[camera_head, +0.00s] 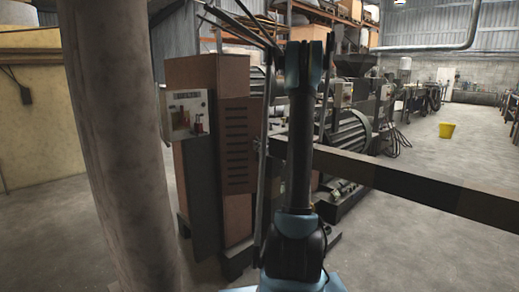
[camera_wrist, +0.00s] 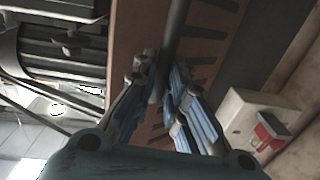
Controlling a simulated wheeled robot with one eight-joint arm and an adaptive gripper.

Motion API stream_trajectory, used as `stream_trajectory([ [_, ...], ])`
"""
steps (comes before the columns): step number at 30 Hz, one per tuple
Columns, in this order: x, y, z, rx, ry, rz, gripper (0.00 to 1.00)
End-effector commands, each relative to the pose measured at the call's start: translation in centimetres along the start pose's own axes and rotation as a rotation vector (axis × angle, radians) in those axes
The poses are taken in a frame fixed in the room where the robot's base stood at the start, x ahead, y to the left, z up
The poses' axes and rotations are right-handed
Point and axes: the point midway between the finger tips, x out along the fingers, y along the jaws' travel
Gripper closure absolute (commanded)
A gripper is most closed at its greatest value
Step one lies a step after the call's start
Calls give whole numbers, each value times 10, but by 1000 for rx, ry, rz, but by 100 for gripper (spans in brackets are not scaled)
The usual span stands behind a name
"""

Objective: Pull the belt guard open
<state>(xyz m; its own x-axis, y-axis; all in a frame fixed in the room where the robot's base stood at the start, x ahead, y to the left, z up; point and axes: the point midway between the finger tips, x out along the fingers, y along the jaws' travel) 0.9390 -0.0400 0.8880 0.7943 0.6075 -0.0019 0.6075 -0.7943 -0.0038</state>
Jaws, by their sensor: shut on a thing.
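The belt guard looks to be the orange-brown panel with dark slots (camera_head: 236,145), on the side of a tall cabinet left of my arm. It also fills the middle of the wrist view (camera_wrist: 128,35). A thin dark bar (camera_wrist: 175,25) runs across the front of this panel in the wrist view. My gripper (camera_wrist: 161,80) has its blue-padded fingers on either side of the bar, shut on it. In the head view my gripper cannot be made out, and my arm covers part of the scene right of the panel.
A grey control box with a red switch (camera_wrist: 265,130) sits close to my gripper in the wrist view. A thick column (camera_head: 115,140) stands at left. A long dark beam (camera_head: 420,187) crosses at right. A ribbed motor (camera_head: 345,145) stands behind my arm.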

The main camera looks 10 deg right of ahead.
Motion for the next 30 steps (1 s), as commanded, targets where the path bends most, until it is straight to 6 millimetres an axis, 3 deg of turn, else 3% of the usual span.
stream_trajectory([
  [3,4,-8,-2,1,5,-18,100],
  [4,4,-8,-2,1,5,-18,83],
  [6,4,-7,-2,2,5,-17,67],
  [25,1,-1,-2,3,6,-4,67],
  [30,-10,1,-2,3,6,1,67],
])
